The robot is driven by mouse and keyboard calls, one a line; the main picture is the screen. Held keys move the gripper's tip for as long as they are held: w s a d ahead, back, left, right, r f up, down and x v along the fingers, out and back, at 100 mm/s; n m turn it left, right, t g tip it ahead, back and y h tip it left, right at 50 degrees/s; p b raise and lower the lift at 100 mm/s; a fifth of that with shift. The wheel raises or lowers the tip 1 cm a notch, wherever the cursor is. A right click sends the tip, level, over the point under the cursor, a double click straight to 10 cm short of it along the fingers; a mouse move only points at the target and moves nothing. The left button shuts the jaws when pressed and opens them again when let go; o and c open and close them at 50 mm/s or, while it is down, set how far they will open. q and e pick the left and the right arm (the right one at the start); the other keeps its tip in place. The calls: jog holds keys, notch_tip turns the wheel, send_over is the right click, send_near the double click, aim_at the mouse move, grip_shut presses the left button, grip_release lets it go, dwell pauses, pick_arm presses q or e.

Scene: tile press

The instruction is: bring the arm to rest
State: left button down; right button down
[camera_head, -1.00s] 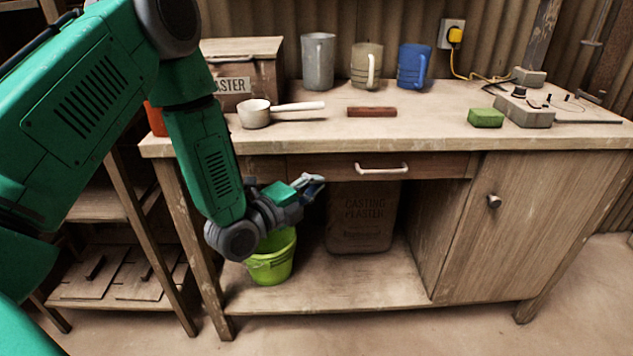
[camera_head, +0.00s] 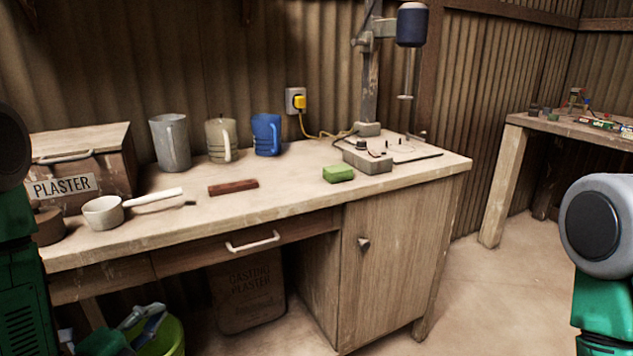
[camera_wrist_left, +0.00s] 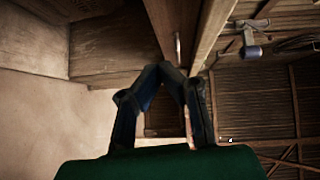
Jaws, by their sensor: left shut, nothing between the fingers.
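My left arm shows at the left edge of the head view, its green links partly cut off by the frame. My left gripper (camera_head: 146,320) is low in front of the workbench (camera_head: 290,215), below the tabletop and by the green bucket (camera_head: 170,338). In the left wrist view its dark fingers (camera_wrist_left: 168,70) meet at their tips with nothing between them. Part of my right arm shows at the right edge of the head view. My right gripper is out of view.
On the bench stand a plaster box (camera_head: 110,145), a white scoop (camera_head: 103,212), three jugs, a red-brown bar (camera_head: 233,187), a green sponge (camera_head: 338,174) and a drill stand (camera_head: 370,90). A drawer handle (camera_head: 252,242) sticks out. Floor is clear at right.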

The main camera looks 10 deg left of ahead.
pick_arm(q)
jog(key=s+d+f+n+g+y+p, duration=0.2)
jog(key=s+d+f+n+g+p, duration=0.15)
jog(key=s+f+n+g, duration=0.9)
jog(key=s, duration=0.2)
jog(key=s+d+f+n+g+y+p, duration=0.1)
jog(key=s+n, duration=0.2)
jog(key=s, duration=0.2)
jog(key=s+f+n+g+p, duration=0.1)
jog(key=s+f+n+g, duration=0.1)
jog(key=s, duration=0.3)
jog(key=shift+s+d+f+n+g+y, duration=0.2)
jog(key=shift+f+n+g+y, duration=0.15)
jog(key=shift+n, duration=0.4)
jog(key=shift+r, duration=0.1)
